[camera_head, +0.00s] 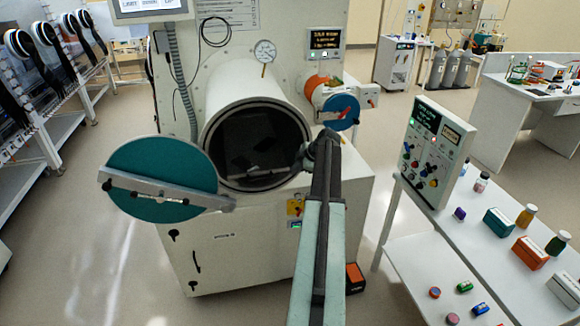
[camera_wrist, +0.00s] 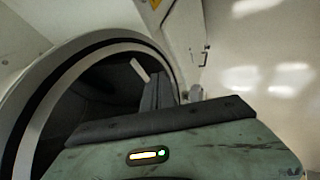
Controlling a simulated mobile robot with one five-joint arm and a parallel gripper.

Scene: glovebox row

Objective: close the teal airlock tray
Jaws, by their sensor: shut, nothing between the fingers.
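The large airlock (camera_head: 250,90) is a white cylinder with its round mouth open towards me. Its round teal door (camera_head: 165,170) with a grey crossbar stands swung out to the left. The dark chamber (camera_head: 240,140) holds some dark shapes; I cannot make out the tray among them. My gripper is at the right side of the mouth, its end hidden or lost in the dark in the head view. In the wrist view, my gripper's dark fingers (camera_wrist: 158,92) are shut and empty, in front of the dark opening, whose pale rim (camera_wrist: 50,95) curves around at the left.
A smaller orange airlock with a blue door (camera_head: 341,112) sits right of the large one. A control panel (camera_head: 435,150) stands on a white table (camera_head: 400,255) with bottles and boxes at the right. The floor at the lower left (camera_head: 90,270) is clear.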

